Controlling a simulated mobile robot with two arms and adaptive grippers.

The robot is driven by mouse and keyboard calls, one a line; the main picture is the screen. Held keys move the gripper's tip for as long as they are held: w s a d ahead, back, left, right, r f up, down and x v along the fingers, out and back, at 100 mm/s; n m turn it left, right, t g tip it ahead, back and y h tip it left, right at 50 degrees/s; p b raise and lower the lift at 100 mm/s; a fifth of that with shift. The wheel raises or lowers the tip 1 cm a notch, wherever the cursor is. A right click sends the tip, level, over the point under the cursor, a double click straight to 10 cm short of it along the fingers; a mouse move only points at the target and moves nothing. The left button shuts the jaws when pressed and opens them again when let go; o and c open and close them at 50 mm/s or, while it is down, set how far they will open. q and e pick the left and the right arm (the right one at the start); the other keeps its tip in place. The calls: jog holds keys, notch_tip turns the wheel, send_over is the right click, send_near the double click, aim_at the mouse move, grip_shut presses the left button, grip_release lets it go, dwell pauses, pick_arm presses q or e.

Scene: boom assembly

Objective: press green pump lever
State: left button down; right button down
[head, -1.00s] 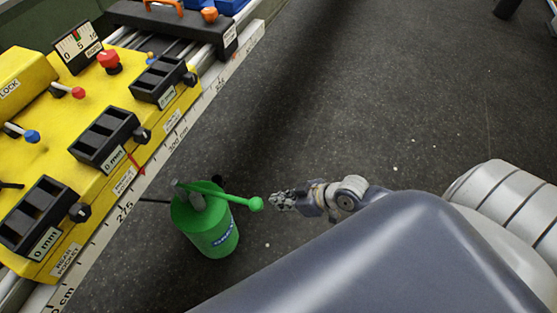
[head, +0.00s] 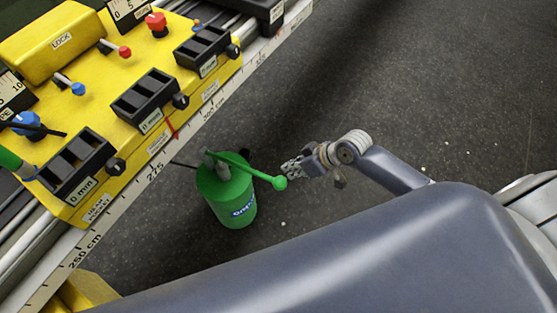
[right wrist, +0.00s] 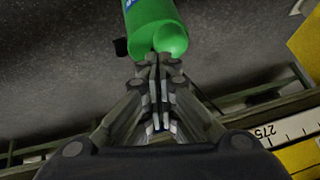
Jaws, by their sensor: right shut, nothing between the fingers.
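The green pump (head: 229,200) is an upright green cylinder with a blue label, standing on the dark floor beside the yellow machine. Its green lever (head: 253,172) slants from the pump's top to the right and ends in a round knob (head: 280,183). My right gripper (head: 287,169) is shut and empty, with its tips close to the knob; I cannot tell whether they touch. In the right wrist view the shut fingertips (right wrist: 158,62) lie just in front of the green knob (right wrist: 170,40), with the pump body (right wrist: 150,15) behind it. My left gripper is not in view.
The yellow machine (head: 75,45) with black counters, small levers and knobs fills the upper left. A white ruler rail (head: 150,172) runs along its edge, close to the pump.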

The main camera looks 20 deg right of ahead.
jog(key=w+a+r+g+h+p, duration=0.1)
jog(key=w+r+g, duration=0.3)
jog(key=r, duration=0.7)
jog(key=shift+w+a+h+p, duration=0.4)
jog(key=shift+w+h, duration=0.1)
jog(key=shift+w, duration=0.45)
notch_tip(320, 180, down, 13)
jog(key=s+a+p, duration=0.1)
jog(key=s+a, duration=0.1)
jog(key=shift+s+r, duration=0.15)
jog(key=shift+s, duration=0.05)
jog(key=shift+a, duration=0.1)
